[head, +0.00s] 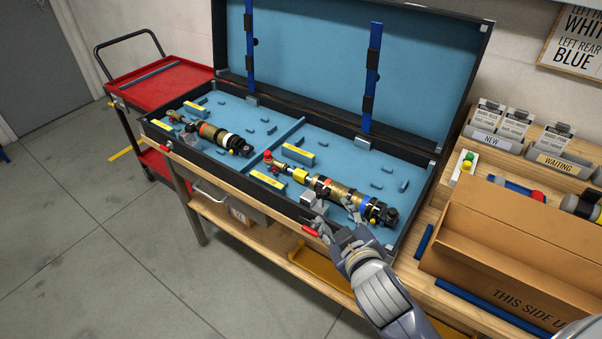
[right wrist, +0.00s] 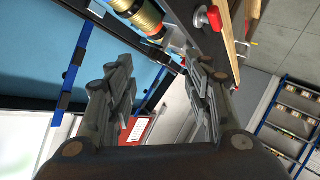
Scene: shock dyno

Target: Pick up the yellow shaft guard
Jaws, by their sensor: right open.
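A small yellow sleeve (head: 300,175), which looks like the shaft guard, sits on the shaft of the brass shock absorber (head: 335,190) in the right half of the open case. My right gripper (head: 338,214) is open and empty at the case's front edge, below and right of the sleeve, close to the shock's body. In the right wrist view its two fingers (right wrist: 161,82) are spread, with part of the brass body (right wrist: 146,17) beyond them at the top. The yellow sleeve cannot be made out there. My left gripper is not in view.
The black case (head: 399,253) has its lid raised on two blue straps (head: 371,75). A second shock (head: 216,134) lies in the left half. Red latches (head: 310,231) line the front wall. A cardboard box (head: 500,235) stands at right; a red cart (head: 160,80) is at left.

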